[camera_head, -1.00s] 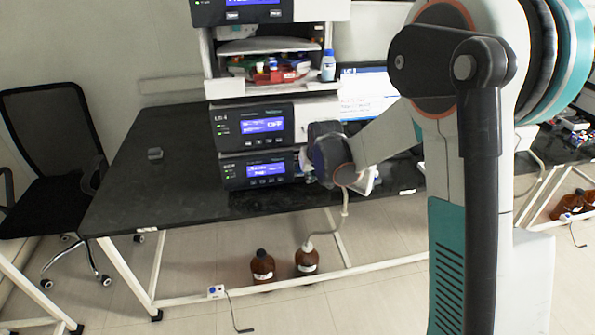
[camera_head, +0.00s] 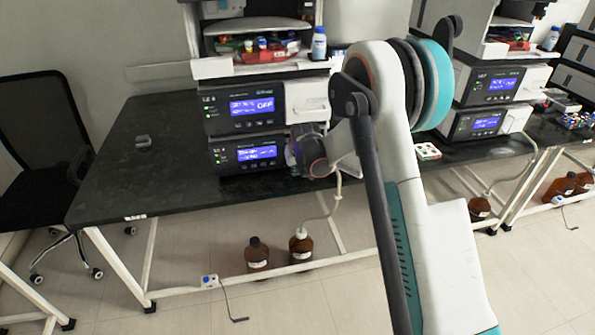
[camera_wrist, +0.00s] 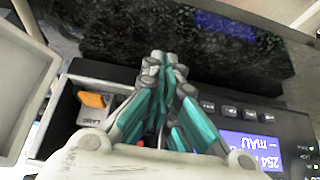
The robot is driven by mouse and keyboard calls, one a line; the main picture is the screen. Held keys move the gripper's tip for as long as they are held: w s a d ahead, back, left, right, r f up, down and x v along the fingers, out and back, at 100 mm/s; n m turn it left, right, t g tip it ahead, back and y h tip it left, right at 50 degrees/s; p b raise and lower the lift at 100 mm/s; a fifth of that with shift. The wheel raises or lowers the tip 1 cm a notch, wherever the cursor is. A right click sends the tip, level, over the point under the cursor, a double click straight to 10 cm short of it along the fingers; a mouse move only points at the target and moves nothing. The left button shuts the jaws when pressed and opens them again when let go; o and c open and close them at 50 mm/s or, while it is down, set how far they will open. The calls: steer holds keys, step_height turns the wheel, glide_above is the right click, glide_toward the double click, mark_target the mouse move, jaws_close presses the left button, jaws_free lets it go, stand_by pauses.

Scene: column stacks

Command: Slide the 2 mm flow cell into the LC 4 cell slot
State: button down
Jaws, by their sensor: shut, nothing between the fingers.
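My gripper (camera_wrist: 163,62) is shut with nothing between its teal fingers, in front of a black instrument (camera_wrist: 222,125) whose lit screen appears upside down in the wrist view. Beside the fingers, a light grey block with an orange tab (camera_wrist: 92,100) and partly readable lettering sits in an opening of the instrument's front. It looks like the flow cell, but I cannot read its size or tell how deep it sits. In the head view my gripper (camera_head: 304,150) is at the right of the lower unit (camera_head: 246,154) of the left stack; its fingertips are unclear and the cell is hidden.
A pale panel (camera_wrist: 22,75) stands beside the opening in the wrist view. The upper unit (camera_head: 243,107) is above my gripper. The black bench (camera_head: 125,185) is mostly clear at left. Another instrument stack (camera_head: 487,85) stands at right. Brown bottles (camera_head: 257,252) stand on the floor.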

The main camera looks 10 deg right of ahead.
steer(key=shift+w+b, duration=0.3)
steer(key=shift+w, duration=0.9)
steer(key=shift+w+r, duration=0.1)
